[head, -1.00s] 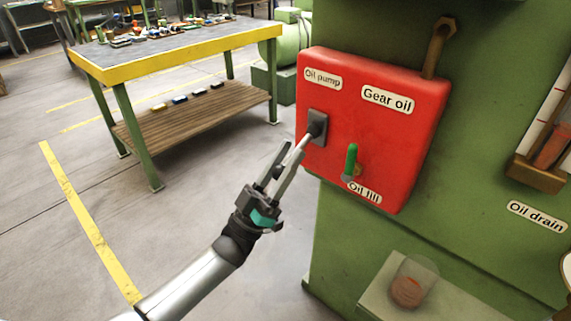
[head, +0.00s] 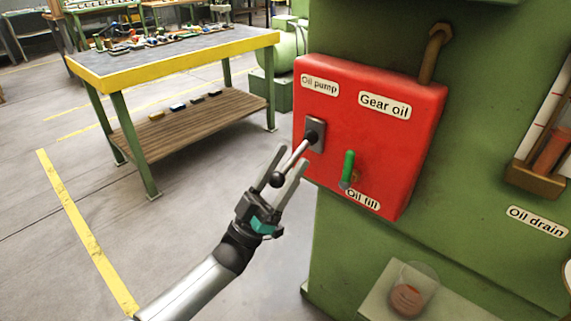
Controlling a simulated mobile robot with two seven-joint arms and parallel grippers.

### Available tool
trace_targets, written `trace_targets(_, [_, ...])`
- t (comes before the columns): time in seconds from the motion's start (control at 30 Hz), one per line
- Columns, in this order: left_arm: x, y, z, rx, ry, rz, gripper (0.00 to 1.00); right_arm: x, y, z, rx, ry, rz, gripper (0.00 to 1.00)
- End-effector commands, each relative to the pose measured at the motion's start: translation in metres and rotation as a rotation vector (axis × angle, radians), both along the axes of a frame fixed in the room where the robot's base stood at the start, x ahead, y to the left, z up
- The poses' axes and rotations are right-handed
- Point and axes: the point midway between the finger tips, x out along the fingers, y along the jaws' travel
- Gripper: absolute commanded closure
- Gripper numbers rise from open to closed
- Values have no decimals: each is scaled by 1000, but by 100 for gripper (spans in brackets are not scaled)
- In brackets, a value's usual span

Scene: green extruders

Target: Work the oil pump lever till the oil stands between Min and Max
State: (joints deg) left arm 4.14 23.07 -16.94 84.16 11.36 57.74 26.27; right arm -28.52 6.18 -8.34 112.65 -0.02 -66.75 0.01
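The oil pump lever (head: 295,158) is a pale rod with a black ball knob, sticking out down-left from a grey plate on the red box (head: 398,150). My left gripper (head: 286,163) is at the lever's free end, its fingers apart on either side of the knob. The fingers look open; contact with the knob cannot be told. An oil gauge (head: 551,150) at the right edge shows reddish-brown oil low in it, with red marks above; Min and Max labels are not readable. My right gripper is not in view.
A green-handled oil fill valve (head: 348,168) sits just right of the lever. A clear cup (head: 411,290) with reddish-brown content stands on a ledge below. A yellow-edged workbench (head: 176,55) stands behind left. The floor around my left arm is clear.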

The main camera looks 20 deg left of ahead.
Motion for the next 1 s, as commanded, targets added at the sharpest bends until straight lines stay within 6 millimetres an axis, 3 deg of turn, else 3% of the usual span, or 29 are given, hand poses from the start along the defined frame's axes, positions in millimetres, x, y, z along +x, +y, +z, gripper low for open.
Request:
trace_targets(0.37, [-7,4,-10,2,5,0,31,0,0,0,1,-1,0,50])
trace_targets(0.73, [-55,30,-72,2,5,1,31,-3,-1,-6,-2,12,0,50])
trace_targets(1.0, [-82,45,-107,1,3,0,31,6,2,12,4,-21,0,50])
